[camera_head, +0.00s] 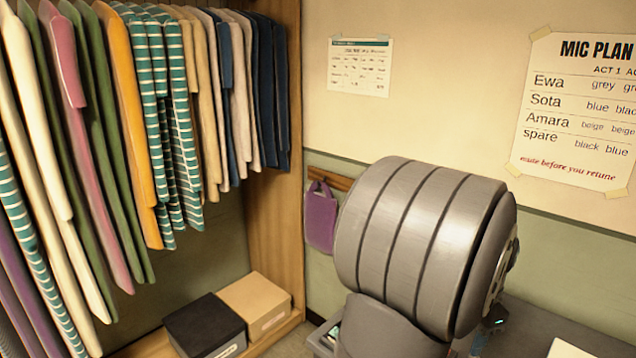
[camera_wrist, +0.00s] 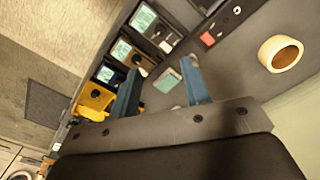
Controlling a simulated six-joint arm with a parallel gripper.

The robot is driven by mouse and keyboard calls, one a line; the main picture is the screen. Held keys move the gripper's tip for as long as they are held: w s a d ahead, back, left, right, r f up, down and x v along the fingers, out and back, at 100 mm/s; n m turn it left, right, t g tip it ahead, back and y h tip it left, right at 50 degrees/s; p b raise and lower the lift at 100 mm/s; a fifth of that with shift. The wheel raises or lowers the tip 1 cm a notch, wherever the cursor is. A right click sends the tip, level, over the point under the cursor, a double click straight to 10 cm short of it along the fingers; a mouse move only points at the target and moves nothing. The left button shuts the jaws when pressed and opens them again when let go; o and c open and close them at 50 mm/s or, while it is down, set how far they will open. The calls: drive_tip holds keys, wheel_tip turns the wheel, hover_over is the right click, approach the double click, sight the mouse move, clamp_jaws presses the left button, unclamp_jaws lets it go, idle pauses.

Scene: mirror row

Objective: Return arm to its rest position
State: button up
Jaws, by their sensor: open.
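My gripper (camera_wrist: 158,82) shows in the wrist view with its two blue-grey fingers spread apart and nothing held between them. Beyond the fingers lies a dark grey surface (camera_wrist: 232,62) with a small teal piece (camera_wrist: 167,80) seen in the gap. I cannot tell how far above the surface the fingers are. In the head view a large grey part of my own arm fills the lower middle and right. My gripper does not show clearly there.
In the wrist view, a dark compartmented tray (camera_wrist: 102,58) holds several devices with pale green screens, left of the fingers. A cream tape roll (camera_wrist: 280,54) is at right. The head view shows hanging clothes (camera_head: 130,100), two boxes (camera_head: 204,325) (camera_head: 256,303) and a mic plan sheet (camera_head: 575,110).

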wheel_tip(320, 180, down, 16)
drive_tip(key=shift+r, duration=0.2)
idle(0.4)
wheel_tip(320, 180, up, 17)
wheel_tip(320, 180, down, 17)
drive_tip(key=shift+f, duration=0.15)
drive_tip(key=n, duration=0.8)
drive_tip(key=shift+r, duration=0.55)
idle(0.3)
